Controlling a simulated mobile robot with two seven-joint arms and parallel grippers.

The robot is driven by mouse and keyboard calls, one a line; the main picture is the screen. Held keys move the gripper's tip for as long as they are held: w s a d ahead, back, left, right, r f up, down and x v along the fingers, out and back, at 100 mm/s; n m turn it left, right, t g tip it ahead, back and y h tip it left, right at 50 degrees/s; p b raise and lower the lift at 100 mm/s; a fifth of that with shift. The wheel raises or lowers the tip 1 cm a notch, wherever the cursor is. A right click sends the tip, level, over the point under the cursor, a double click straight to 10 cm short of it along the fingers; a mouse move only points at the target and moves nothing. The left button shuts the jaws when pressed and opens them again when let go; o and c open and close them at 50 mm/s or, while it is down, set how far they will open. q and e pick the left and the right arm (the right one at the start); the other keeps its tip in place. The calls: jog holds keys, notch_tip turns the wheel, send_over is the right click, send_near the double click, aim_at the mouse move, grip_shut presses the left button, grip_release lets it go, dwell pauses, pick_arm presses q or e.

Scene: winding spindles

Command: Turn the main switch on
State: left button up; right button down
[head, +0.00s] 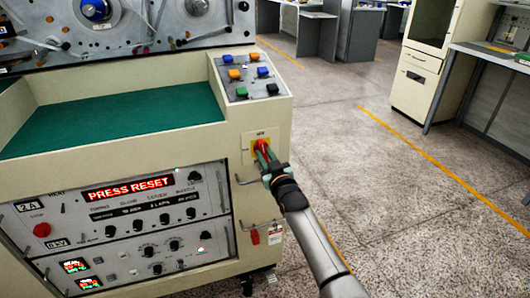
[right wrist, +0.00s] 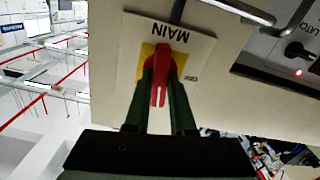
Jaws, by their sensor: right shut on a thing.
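The main switch is a red handle on a yellow square, and it sits on the right end of the cream machine's front. It shows in the head view (head: 261,145) and in the right wrist view (right wrist: 160,82). A pale plate (right wrist: 190,50) marked MAIN surrounds it. My right gripper (head: 266,160) reaches the switch from below right. In the right wrist view its two dark green fingers (right wrist: 160,95) are shut on the red handle, one on each side. The fingers partly cover the handle in the head view. My left gripper is not in view.
A control panel (head: 130,215) below left reads PRESS RESET in red. Coloured buttons (head: 250,76) sit on the sloped top above the switch. Bent metal handles and a red tag (head: 275,234) are close below. Open floor (head: 370,170) lies to the right.

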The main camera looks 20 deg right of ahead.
jog(key=shift+m, duration=0.9)
jog(key=c, duration=0.8)
grip_release()
jog(key=shift+o, duration=0.2)
jog(key=shift+s+p, duration=0.1)
jog(key=shift+p, duration=0.2)
jog(key=shift+s, duration=0.25)
jog(key=s+p, duration=0.3)
jog(key=s, duration=0.9)
jog(key=shift+d, duration=0.2)
jog(key=shift+w, duration=0.1)
